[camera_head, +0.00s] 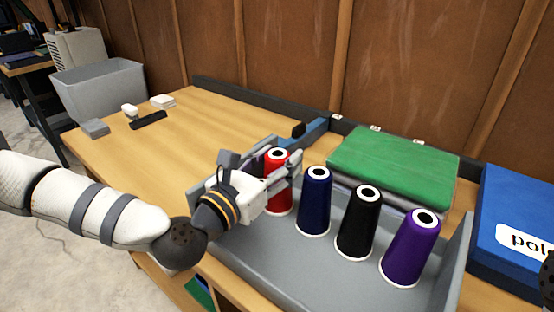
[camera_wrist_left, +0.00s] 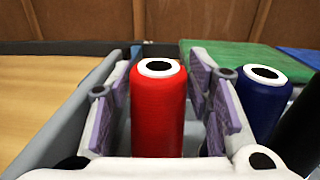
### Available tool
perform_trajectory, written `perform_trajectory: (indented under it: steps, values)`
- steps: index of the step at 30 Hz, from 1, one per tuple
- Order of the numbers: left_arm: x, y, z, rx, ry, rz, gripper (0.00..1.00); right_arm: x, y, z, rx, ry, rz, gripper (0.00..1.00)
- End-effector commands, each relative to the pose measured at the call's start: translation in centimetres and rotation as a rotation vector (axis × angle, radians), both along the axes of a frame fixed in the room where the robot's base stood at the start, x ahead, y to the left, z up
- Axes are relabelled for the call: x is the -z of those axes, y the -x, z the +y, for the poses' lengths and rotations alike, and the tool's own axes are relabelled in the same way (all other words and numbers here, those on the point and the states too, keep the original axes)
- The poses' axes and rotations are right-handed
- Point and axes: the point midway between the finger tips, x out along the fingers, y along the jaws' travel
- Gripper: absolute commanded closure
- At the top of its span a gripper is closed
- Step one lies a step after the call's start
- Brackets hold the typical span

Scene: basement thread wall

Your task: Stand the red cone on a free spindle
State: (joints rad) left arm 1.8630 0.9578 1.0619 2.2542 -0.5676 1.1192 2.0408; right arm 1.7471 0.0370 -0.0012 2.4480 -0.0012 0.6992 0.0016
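The red cone (camera_head: 281,193) stands upright in the grey tray (camera_head: 258,256), at the left end of a row of cones. It also shows upright in the left wrist view (camera_wrist_left: 158,112), with a white top ring and dark hole. My left gripper (camera_head: 283,172) is around it, one finger on each side. In the wrist view a gap shows between the cone and the right finger, so the gripper looks open. Contact on the left side is unclear. No bare spindle is visible; the cone's base is partly hidden.
Blue (camera_head: 315,203), black (camera_head: 358,225) and purple (camera_head: 410,250) cones stand to the right in the tray. A green folded stack (camera_head: 395,160) lies behind them, and a blue box (camera_head: 515,235) at right. The table's left part (camera_head: 190,135) is mostly clear.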

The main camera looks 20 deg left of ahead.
Motion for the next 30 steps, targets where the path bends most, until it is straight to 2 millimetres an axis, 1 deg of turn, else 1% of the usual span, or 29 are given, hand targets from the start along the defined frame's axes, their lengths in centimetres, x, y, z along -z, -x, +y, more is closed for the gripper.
perform_trajectory:
  steps: [5,7,14,16,18,21,25,30]
  values:
    - [-0.6,0.2,0.1,0.000,0.000,-0.003,0.54,-0.4,-0.4,0.0,0.000,-0.001,-0.012,0.60]
    - [-0.3,1.1,0.4,0.000,-0.001,0.002,0.54,-0.2,-0.2,0.0,0.000,0.000,-0.008,0.60]
    - [-0.2,5.9,1.9,-0.002,0.003,0.005,0.54,0.0,0.0,0.0,0.000,0.000,0.001,0.60]
    - [-0.8,7.4,2.3,-0.003,0.000,-0.003,0.54,-1.0,-0.9,0.0,0.000,0.000,-0.032,0.60]
    - [-1.1,8.8,2.7,-0.001,0.000,-0.008,0.54,-1.6,-1.6,0.0,0.002,-0.001,-0.054,0.60]
    - [-1.3,10.2,3.1,-0.002,-0.001,-0.014,0.54,-2.9,-2.9,0.0,0.002,-0.001,-0.100,0.60]
    - [-0.9,11.3,3.4,-0.001,0.000,-0.009,0.54,-3.5,-3.5,0.0,0.002,-0.001,-0.122,0.60]
    - [-0.4,11.5,3.5,0.000,0.000,-0.001,0.54,-3.4,-3.4,0.0,0.002,-0.001,-0.120,0.60]
